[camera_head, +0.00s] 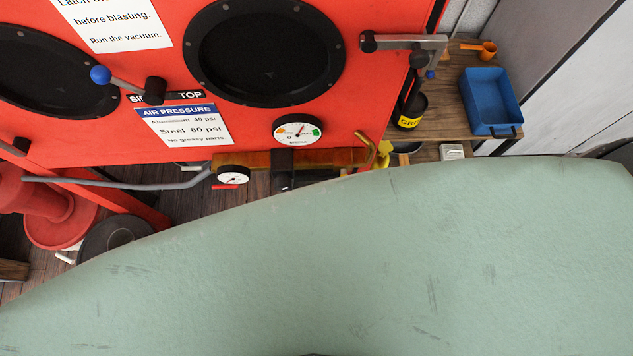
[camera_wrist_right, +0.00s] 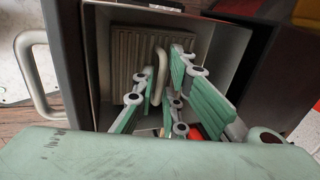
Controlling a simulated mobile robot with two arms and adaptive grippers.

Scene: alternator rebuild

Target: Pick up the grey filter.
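The grey filter (camera_wrist_right: 128,62) is a ribbed panel inside a dark open-fronted housing in the right wrist view. A pale looped handle (camera_wrist_right: 159,76) stands out from its front. My right gripper (camera_wrist_right: 163,68) has green-padded fingers that reach into the housing opening. The fingers are apart, with the handle showing between them. I cannot tell whether any finger touches the handle. The fingers hide the right part of the filter, and a pale green surface hides the housing's lower part. The filter does not show in the head view, nor do my grippers.
The housing wall (camera_wrist_right: 75,50) stands close left of the fingers, with a pale bar handle (camera_wrist_right: 33,75) outside it. In the head view, a red blast cabinet (camera_head: 370,105) with gauges fills the back. A blue tray (camera_head: 489,97) sits on a wooden shelf (camera_head: 446,112) at right.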

